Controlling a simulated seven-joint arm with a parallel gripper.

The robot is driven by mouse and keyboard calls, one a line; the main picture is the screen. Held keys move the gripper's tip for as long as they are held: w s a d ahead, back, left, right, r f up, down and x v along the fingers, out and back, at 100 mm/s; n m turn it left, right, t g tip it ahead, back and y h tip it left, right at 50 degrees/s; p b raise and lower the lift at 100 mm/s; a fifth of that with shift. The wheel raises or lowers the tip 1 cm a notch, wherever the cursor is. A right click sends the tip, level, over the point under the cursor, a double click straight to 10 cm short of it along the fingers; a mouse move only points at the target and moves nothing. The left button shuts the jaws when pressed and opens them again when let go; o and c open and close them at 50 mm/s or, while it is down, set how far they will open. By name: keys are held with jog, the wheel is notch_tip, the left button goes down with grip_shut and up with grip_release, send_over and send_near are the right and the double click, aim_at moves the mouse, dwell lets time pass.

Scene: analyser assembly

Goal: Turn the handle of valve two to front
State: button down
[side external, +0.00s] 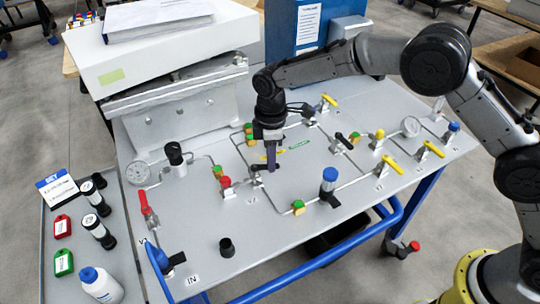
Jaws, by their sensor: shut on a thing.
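My gripper (271,168) points straight down at the middle of the grey panel (325,230). Its fingers are shut on a small valve handle low over the panel, and they hide most of it. A dark part of this valve (256,167) shows just left of the fingertips. The valve labels are too small to read, so I cannot confirm its number or exactly which way the handle points.
Around it are thin pipes, a red-handled valve (147,203), a black-handled valve (342,139) and yellow-handled valves (390,163). A blue-capped part (329,179) stands to the right.

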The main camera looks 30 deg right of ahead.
aim_at(265, 169)
jog(key=m, duration=0.1)
jog(key=s+m, duration=0.1)
jog(key=m, duration=0.1)
jog(key=shift+s+a+m, duration=0.1)
jog(key=shift+a+m, duration=0.2)
jog(key=shift+a, duration=0.1)
jog(key=m, duration=0.1)
jog(key=a+m, duration=0.1)
jog(key=m, duration=0.1)
jog(key=shift+s+r+m, duration=0.1)
jog(key=shift+s+m, duration=0.2)
jog(key=shift+s, duration=0.1)
jog(key=m, duration=0.2)
jog(key=a+m, duration=0.1)
jog(key=shift+s+m, duration=0.25)
jog(key=shift+m, duration=0.05)
jog(key=shift+a+m, duration=0.25)
jog(key=shift+m, duration=0.45)
jog(key=shift+a+m, duration=0.25)
jog(key=shift+m, duration=0.45)
jog(key=c, duration=0.8)
grip_release()
